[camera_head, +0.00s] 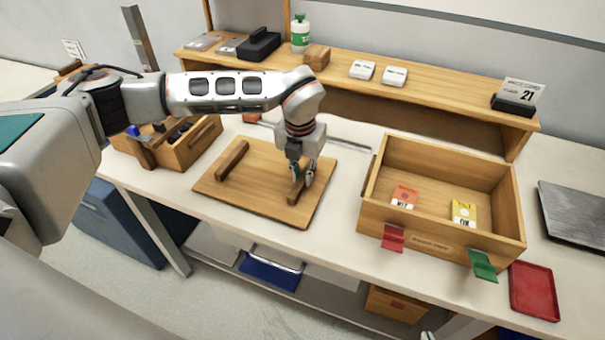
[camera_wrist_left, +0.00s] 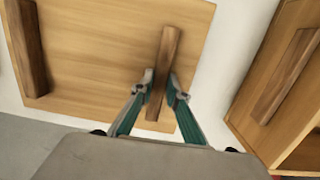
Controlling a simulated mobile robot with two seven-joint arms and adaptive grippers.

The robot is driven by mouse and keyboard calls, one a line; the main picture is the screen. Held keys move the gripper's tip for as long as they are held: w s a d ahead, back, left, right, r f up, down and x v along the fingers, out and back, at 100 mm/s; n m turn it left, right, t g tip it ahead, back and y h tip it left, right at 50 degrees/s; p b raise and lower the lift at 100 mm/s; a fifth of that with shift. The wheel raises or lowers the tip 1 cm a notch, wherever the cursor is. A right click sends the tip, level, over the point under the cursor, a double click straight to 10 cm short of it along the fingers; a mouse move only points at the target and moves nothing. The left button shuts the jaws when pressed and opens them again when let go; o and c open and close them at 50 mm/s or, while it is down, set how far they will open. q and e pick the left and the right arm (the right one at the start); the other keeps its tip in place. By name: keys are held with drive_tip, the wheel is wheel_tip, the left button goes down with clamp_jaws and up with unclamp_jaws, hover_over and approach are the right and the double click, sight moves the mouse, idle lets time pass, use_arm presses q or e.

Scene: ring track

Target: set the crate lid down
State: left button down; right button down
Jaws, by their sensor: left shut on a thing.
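The crate lid (camera_head: 258,172) is a flat wooden board with two dark wooden bars across it. It lies level at the middle of the worktop, left of the open wooden crate (camera_head: 440,240); whether it touches the top I cannot tell. My left gripper (camera_head: 301,180) is shut on the lid's right bar. The left wrist view shows that bar (camera_wrist_left: 167,50) between the fingertips (camera_wrist_left: 160,95) and the lid's bare board (camera_wrist_left: 95,50) around it. Only a small piece of what looks like my right gripper (camera_head: 427,335) shows at the bottom edge.
The crate holds a red card (camera_head: 404,196) and a yellow card (camera_head: 464,212). Red and green tabs hang on its front. A wooden box (camera_head: 200,145) stands left of the lid. A red tray (camera_head: 534,290) lies at right. A shelf (camera_head: 440,95) runs behind.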

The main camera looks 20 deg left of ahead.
use_arm(q)
drive_tip(key=c, duration=2)
unclamp_jaws()
drive_tip(key=shift+o, duration=0.2)
wheel_tip(320, 180, up, 12)
drive_tip(key=s, duration=0.1)
drive_tip(key=shift+s, duration=0.2)
drive_tip(key=shift+d, duration=0.1)
